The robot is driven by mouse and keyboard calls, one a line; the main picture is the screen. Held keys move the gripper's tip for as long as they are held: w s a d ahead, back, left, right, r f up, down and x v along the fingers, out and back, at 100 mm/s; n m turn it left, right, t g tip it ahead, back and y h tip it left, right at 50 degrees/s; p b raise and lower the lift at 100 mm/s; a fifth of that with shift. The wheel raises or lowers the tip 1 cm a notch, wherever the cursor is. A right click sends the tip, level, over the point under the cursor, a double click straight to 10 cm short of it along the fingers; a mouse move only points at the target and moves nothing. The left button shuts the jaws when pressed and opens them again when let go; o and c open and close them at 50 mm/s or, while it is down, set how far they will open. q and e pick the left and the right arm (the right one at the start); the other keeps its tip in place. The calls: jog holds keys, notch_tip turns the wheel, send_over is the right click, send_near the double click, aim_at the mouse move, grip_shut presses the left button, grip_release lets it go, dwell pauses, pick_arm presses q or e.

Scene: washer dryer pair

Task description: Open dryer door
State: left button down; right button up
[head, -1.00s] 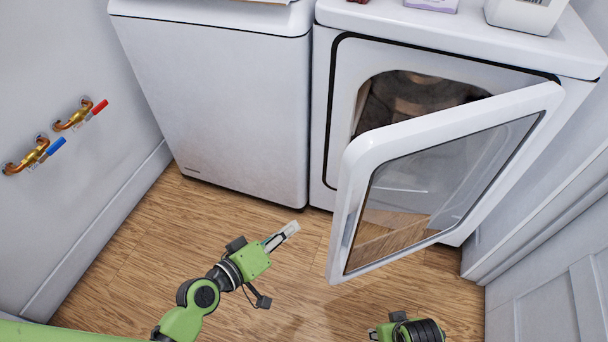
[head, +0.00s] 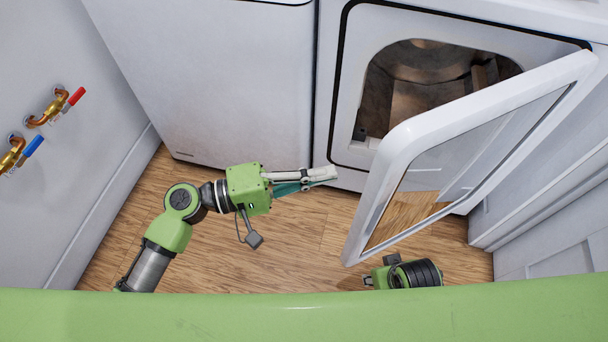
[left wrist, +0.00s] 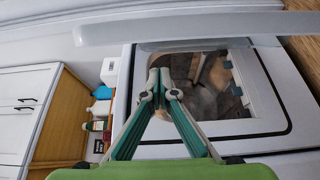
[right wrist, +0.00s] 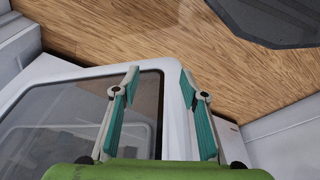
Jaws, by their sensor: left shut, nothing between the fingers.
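The dryer door (head: 400,150) stands well ajar, swung out from its right side, with a white frame around a clear window. The dryer (head: 345,90) has its drum opening (head: 400,85) uncovered. My left gripper (head: 334,174) is shut and empty, in front of the dryer's lower left, left of the door's free edge. In the left wrist view its fingertips (left wrist: 160,78) meet before the opening. My right gripper's fingers (right wrist: 160,80) are apart near the door's frame (right wrist: 178,105) in the right wrist view. In the head view only its wrist shows, below the door.
The washer (head: 200,80) stands left of the dryer. Two taps with red and blue handles (head: 33,146) stick out of the left wall. The wood floor (head: 300,240) is clear between the arms. A white panelled wall (head: 560,235) is close on the right.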

aim_at(365, 186)
pick_arm(q)
jog(key=s+d, duration=0.2)
jog(key=d, duration=0.3)
jog(key=shift+s+d+p, duration=0.35)
jog(key=shift+p, duration=0.05)
pick_arm(e)
jog(key=shift+s+f, duration=0.15)
jog(key=shift+f, duration=1.4)
pick_arm(q)
jog(key=shift+s+d, duration=0.1)
pick_arm(e)
jog(key=shift+a, duration=0.1)
